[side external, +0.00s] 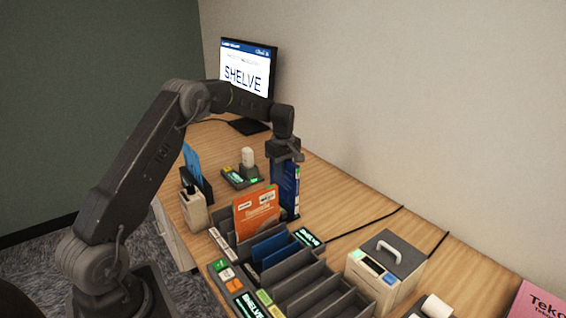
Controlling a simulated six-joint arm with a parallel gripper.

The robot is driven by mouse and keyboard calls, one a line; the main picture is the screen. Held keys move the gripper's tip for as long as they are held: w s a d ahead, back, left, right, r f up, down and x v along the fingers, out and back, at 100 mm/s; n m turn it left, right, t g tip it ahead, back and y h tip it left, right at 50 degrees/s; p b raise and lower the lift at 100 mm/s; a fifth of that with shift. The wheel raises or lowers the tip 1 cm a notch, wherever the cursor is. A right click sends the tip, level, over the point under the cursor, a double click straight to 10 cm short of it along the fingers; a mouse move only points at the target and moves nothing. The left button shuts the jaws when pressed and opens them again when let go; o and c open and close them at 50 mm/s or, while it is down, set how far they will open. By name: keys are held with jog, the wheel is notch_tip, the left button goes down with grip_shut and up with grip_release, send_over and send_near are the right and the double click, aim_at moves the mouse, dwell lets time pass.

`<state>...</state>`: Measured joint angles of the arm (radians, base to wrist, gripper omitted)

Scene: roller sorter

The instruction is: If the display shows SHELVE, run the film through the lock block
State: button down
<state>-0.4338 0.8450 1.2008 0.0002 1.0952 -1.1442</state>
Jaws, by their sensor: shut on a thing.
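The display (246,75) at the back reads SHELVE in large dark letters on white. My gripper (285,158) points down and is shut on a blue case (286,188), which looks like the film. The case hangs upright, behind and right of an orange case (257,213). Its lower end is close to the table, and I cannot tell whether it touches. A low dark block (236,180) with green lit labels stands left of the held case, with a white rounded piece on it. I cannot tell for sure whether this is the lock block.
A dark slotted rack (306,287) holds the orange case and a lower blue one (268,247); its front slots look empty. A grey-lidded box with a handle (385,268) stands right. Black cables cross the table (345,205).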

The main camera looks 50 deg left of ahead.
jog(key=shift+f, duration=0.9)
jog(key=shift+a, duration=4.5)
notch_tip(320, 180, up, 7)
jog(key=shift+d+f, duration=0.1)
